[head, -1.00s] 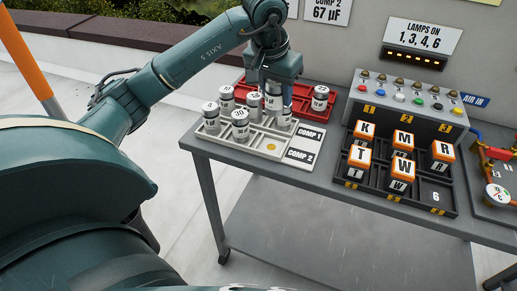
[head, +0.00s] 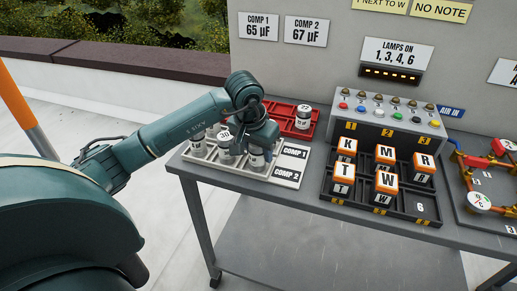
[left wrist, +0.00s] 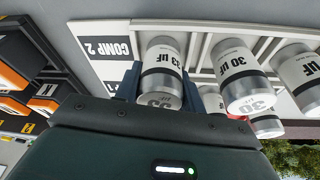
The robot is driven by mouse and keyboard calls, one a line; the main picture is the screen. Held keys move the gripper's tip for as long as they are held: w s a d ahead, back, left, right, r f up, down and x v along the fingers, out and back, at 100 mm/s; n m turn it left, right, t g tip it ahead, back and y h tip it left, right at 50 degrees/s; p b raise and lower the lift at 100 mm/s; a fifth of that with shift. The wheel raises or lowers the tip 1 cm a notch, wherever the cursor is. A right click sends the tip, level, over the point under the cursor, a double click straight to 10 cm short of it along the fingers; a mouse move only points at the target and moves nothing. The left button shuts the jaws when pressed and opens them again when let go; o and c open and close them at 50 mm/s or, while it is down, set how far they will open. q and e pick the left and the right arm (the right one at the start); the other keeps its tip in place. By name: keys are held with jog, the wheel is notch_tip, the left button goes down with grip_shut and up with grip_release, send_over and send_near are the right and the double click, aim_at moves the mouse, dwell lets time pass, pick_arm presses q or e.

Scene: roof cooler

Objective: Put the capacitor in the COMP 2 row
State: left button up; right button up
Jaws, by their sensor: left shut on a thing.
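My left gripper (head: 258,146) is shut on a silver capacitor with a dark band (head: 256,161), labelled 33 µF in the left wrist view (left wrist: 163,65). It holds the capacitor upright at the right end of the front row of the white tray (head: 225,172), beside the COMP 2 label (head: 287,175). I cannot tell whether its base touches the tray floor. The 30 µF capacitor (left wrist: 240,75) stands just beside it in the same row. The COMP 1 label (head: 294,152) is behind, and my gripper hides much of the back row. My right gripper is not in view.
Wall signs read COMP 1 65 µF (head: 258,27) and COMP 2 67 µF (head: 306,31). A red tray (head: 289,128) holding a capacitor lies behind the white tray. A black rack of lettered orange blocks (head: 340,205) and a switch box (head: 385,135) stand to the right.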

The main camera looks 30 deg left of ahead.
pick_arm(q)
jog(key=shift+f+b, duration=0.2)
jog(key=shift+b, duration=0.1)
jog(key=o, duration=1)
jog(key=shift+r, duration=0.1)
jog(key=shift+o, duration=0.2)
